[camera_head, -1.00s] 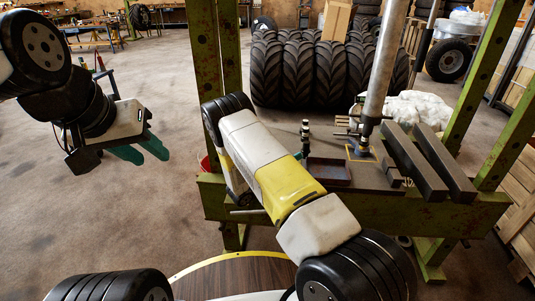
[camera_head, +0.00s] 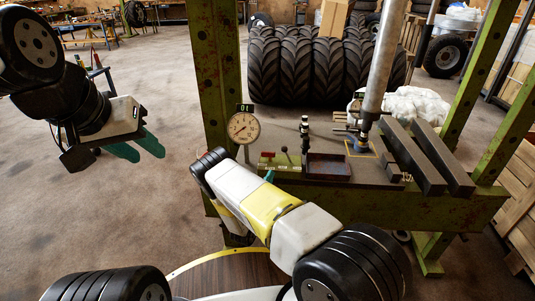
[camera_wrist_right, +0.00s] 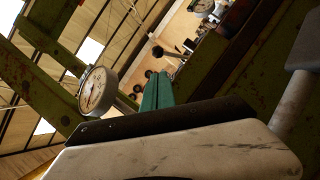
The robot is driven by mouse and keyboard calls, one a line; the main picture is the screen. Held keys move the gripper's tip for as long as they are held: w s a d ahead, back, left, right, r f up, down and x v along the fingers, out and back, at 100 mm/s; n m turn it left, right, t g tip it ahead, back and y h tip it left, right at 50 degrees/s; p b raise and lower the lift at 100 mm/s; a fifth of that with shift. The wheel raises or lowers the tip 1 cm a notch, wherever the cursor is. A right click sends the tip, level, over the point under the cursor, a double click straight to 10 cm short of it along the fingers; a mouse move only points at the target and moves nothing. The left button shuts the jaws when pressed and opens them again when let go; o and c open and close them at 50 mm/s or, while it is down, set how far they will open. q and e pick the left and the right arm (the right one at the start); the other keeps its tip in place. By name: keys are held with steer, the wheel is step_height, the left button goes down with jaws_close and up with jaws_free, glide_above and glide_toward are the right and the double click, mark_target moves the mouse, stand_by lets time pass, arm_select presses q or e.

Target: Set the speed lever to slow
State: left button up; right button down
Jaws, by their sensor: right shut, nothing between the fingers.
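I cannot read any slow or fast marking. My right gripper (camera_head: 269,175) is mostly hidden behind its own wrist in the head view; its green fingertips show just below and left of the lever, apart from it as far as I can tell. In the right wrist view its fingers (camera_wrist_right: 157,90) are shut and empty, with dark ball knobs (camera_wrist_right: 157,51) beyond them. My left gripper (camera_head: 138,150) is open and empty, out over the floor at the left.
The green press frame (camera_head: 215,80) has uprights on both sides of the bed. A steel ram (camera_head: 382,65) comes down at the centre right. Dark steel bars (camera_head: 415,155) and a shallow tray (camera_head: 328,167) lie on the bed. Large tyres (camera_head: 325,70) stand behind.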

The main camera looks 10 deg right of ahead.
mark_target(286, 151)
steer(key=x, duration=0.9)
steer(key=shift+w+d+r, duration=0.15)
steer(key=shift+w+d, duration=0.05)
steer(key=shift+r, duration=0.1)
steer(key=shift+d+r+m+g+h, duration=0.15)
steer(key=shift+r+m+g, duration=0.1)
steer(key=shift+m, duration=0.35)
steer(key=shift+d+r+m+g+h, duration=0.15)
steer(key=shift+m+g, duration=0.1)
steer(key=shift+m, duration=0.35)
steer(key=m, duration=0.1)
steer(key=d+m+g, duration=0.1)
steer(key=r+m+g, duration=0.1)
steer(key=shift+s+d+m, duration=0.25)
steer(key=shift+s+m, duration=0.05)
steer(key=shift+m, duration=0.1)
steer(key=m, duration=0.1)
steer(key=d+m+g, duration=0.1)
steer(key=d+m, duration=0.1)
steer(key=shift+s+r+m, duration=0.3)
steer(key=shift+d, duration=0.15)
steer(key=shift+s+d, duration=0.1)
steer(key=shift+d, duration=0.1)
steer(key=v, duration=0.7)
steer(key=shift+s+a+r, duration=0.15)
steer(key=shift+s+a, duration=0.1)
steer(key=shift+a, duration=0.1)
